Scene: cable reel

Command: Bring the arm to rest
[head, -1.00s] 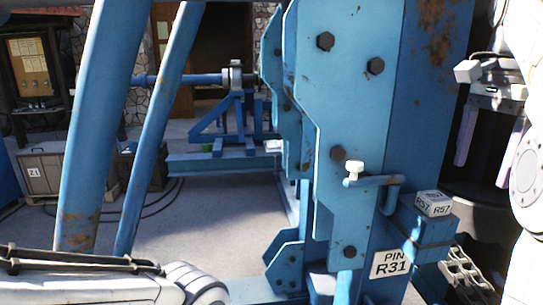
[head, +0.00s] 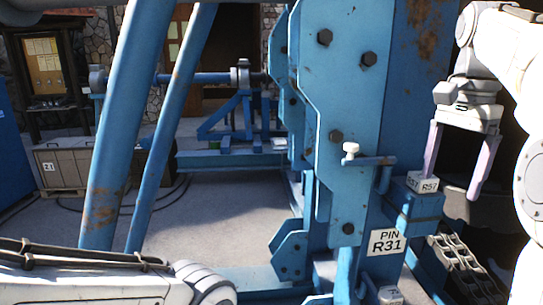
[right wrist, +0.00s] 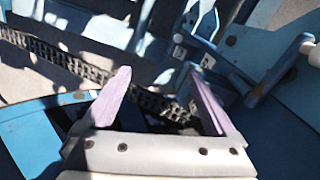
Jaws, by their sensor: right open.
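My right gripper (head: 452,186) hangs at the right of the head view with its two lilac fingers pointing down, apart and empty. My right arm comes in white from the right edge. My left arm crosses the lower left corner of the head view; its gripper is out of view.
A blue steel upright (head: 345,90) with bolts stands close left of my right gripper. A white-knobbed blue handle (head: 368,160) juts from it, above the PIN R31 sign (head: 385,242). A metal chain track (head: 462,262) lies lower right. Open floor (head: 225,225) shows left of the upright.

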